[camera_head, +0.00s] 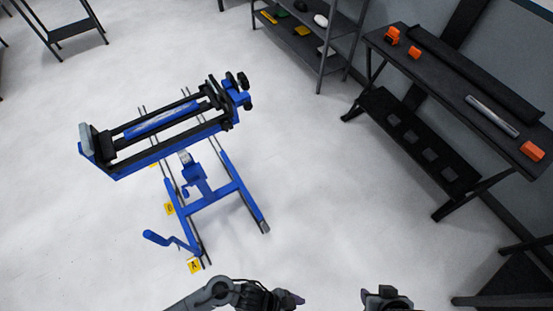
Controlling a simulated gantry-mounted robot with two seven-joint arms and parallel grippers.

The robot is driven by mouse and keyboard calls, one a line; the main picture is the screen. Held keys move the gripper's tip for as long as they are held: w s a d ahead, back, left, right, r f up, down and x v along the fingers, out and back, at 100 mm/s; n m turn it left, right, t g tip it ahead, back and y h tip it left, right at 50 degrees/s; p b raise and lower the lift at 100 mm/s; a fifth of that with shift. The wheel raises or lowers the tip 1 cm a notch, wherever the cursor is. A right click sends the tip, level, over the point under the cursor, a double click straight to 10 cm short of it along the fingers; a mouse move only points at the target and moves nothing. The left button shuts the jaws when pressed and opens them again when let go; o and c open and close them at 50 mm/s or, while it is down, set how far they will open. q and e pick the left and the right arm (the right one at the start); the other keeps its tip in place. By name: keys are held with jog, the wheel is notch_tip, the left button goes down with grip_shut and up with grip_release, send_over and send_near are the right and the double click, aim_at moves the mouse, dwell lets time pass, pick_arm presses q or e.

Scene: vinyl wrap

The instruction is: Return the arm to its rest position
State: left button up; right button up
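My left gripper (288,298) is at the bottom edge, at the end of a grey and black arm coming in from the left. My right gripper (387,296) shows as a dark shape at the bottom edge, right of the left one with a gap between them. Both are partly cut off by the frame, so their fingers are unclear. No object can be made out in either. Both appear apart from the furniture.
A blue and black wheeled stand (205,196) with a crank handle is left of centre. Yellow markers (194,265) lie beside it. A black workbench (460,92) with orange items and a silver tube (492,117) is at right. Shelves (325,50) stand behind. Floor between is clear.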

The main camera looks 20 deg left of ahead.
pick_arm(q)
jog(key=w+a+r+n+t+y, duration=0.5)
jog(key=w+a+r+n+t, duration=0.15)
jog(key=w+a+r, duration=0.45)
jog(key=s+a+r+n+g+y, duration=0.1)
jog(key=a+r+n+y, duration=0.15)
jog(key=a, duration=0.55)
jog(key=a+r+n+g+y, duration=0.1)
jog(key=a+r+y, duration=0.15)
jog(key=a, duration=0.65)
notch_tip(320, 180, up, 19)
jog(key=s+p, duration=0.1)
jog(key=p, duration=1.7)
jog(key=shift+g+p, duration=0.35)
jog(key=shift+s+d, duration=0.1)
